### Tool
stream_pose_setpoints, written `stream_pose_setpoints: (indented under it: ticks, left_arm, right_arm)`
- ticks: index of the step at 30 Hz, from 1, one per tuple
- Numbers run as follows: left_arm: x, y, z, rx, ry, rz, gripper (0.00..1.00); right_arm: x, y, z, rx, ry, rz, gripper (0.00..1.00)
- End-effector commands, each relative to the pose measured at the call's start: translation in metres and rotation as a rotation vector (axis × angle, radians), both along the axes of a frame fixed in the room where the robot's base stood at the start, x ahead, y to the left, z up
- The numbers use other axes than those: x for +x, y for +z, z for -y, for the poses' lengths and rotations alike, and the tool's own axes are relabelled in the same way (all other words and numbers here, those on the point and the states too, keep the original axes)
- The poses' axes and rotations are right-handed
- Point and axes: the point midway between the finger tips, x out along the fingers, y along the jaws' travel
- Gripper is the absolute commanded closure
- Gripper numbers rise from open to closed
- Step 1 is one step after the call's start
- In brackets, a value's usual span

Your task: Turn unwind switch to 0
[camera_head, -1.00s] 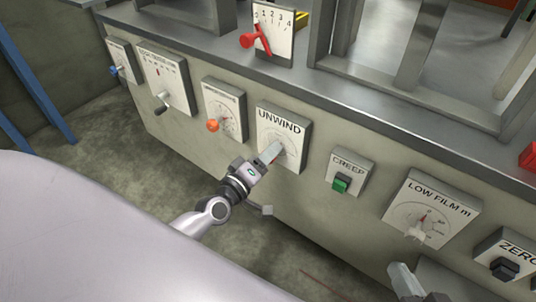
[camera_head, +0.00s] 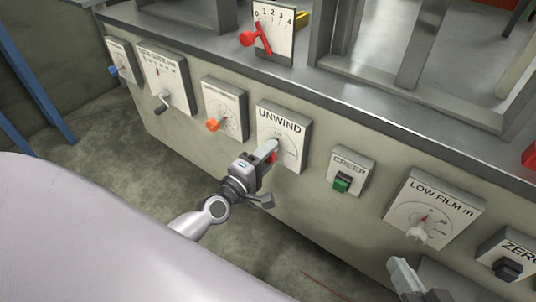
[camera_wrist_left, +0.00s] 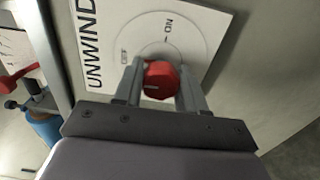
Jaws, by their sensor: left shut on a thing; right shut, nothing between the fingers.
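The UNWIND switch panel (camera_head: 283,126) is a white plate on the front of the machine. Its red knob (camera_head: 281,158) sits low on a round dial, partly hidden by my gripper. In the left wrist view the knob (camera_wrist_left: 161,79) is between the two fingers, with a dial marked ON and what looks like OFF beyond it. A pale mark shows on the knob; which label it points to is unclear. My left gripper (camera_head: 267,151) is shut on the knob. My right gripper (camera_head: 402,273) is shut and empty at the lower right, away from the switch.
The CREEP box with its green button (camera_head: 342,183) is right of UNWIND. The LOW FILM dial (camera_head: 432,209) is farther right. A panel with an orange knob (camera_head: 212,125) is to the left. A red lever (camera_head: 262,39) stands above on the machine top.

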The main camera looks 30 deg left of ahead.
Motion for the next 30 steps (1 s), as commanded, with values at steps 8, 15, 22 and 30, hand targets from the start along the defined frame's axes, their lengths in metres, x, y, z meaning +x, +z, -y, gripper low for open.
stream_pose_setpoints:
  ticks: [8, 15, 22, 30]
  left_arm:
    - [0.001, 0.001, -0.003, -0.001, 0.006, 0.003, 0.90]
    - [0.000, 0.001, -0.002, 0.000, 0.004, 0.002, 0.35]
    - [-0.001, 0.000, -0.001, 0.000, 0.002, 0.000, 0.35]
    - [-0.031, 0.000, -0.006, 0.002, 0.001, -0.002, 0.35]
  right_arm:
    - [0.000, -0.001, 0.000, -0.001, -0.001, -0.002, 1.00]
    - [-0.001, -0.002, 0.001, -0.001, -0.002, -0.004, 1.00]
    - [-0.001, -0.001, 0.001, -0.001, -0.003, -0.004, 1.00]
    - [-0.001, 0.001, 0.003, -0.014, -0.007, -0.003, 1.00]
